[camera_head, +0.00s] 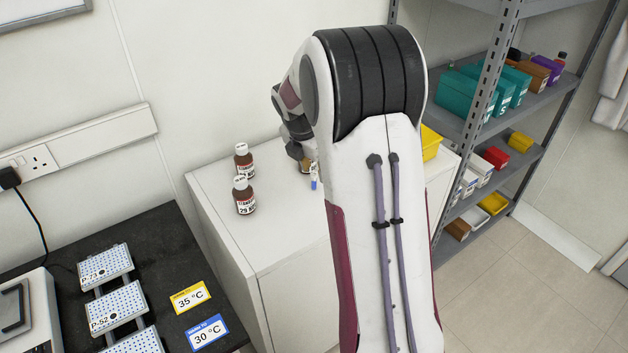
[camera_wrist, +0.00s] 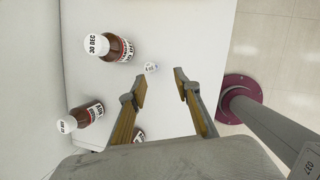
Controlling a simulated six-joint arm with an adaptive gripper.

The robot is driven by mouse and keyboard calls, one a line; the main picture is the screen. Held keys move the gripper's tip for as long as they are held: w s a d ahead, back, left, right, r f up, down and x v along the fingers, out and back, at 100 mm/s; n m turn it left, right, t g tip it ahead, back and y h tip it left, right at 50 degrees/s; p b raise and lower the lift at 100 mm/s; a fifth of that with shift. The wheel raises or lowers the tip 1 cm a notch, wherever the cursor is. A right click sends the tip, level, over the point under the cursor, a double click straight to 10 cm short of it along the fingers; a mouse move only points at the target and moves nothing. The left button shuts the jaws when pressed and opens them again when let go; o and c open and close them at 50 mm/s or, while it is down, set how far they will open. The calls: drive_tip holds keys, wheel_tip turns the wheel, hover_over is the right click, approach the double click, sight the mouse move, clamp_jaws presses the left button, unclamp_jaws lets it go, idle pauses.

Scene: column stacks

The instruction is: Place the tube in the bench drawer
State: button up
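A small upright tube (camera_head: 314,183) with a white top and a blue part stands on the white cabinet top, partly hidden by my arm in the head view. In the wrist view, what looks like its round white cap (camera_wrist: 151,67) shows just beyond my fingertips, nearer the left finger. My gripper (camera_wrist: 161,86) is open, with nothing between its fingers. In the head view my arm hides most of the gripper. No open drawer shows; I cannot tell which front is the bench drawer.
Two brown bottles (camera_head: 245,195) (camera_head: 243,160) stand on the white cabinet (camera_head: 285,245), left of my gripper. Another bottle (camera_wrist: 138,135) is mostly hidden behind a finger. The dark bench (camera_head: 165,240) holds blocks and temperature cards. A shelf rack (camera_head: 455,122) stands at right.

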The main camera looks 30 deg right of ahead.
sight(313, 175)
drive_tip(key=shift+w+d+r+n, duration=0.2)
drive_tip(key=shift+w+n, duration=0.1)
drive_tip(key=shift+n, duration=0.75)
drive_tip(key=shift+w+d+r+n, duration=0.15)
drive_tip(key=shift+w+n, duration=0.1)
drive_tip(key=shift+n, duration=0.8)
drive_tip(key=shift+a, duration=0.1)
drive_tip(key=shift+f, duration=0.1)
drive_tip(key=shift+x, duration=1.2)
drive_tip(key=shift+w+f, duration=0.25)
drive_tip(key=shift+f, duration=0.55)
drive_tip(key=shift+w+f, duration=0.25)
drive_tip(key=shift+f, duration=0.55)
drive_tip(key=shift+x, duration=1)
drive_tip(key=shift+c, duration=0.4)
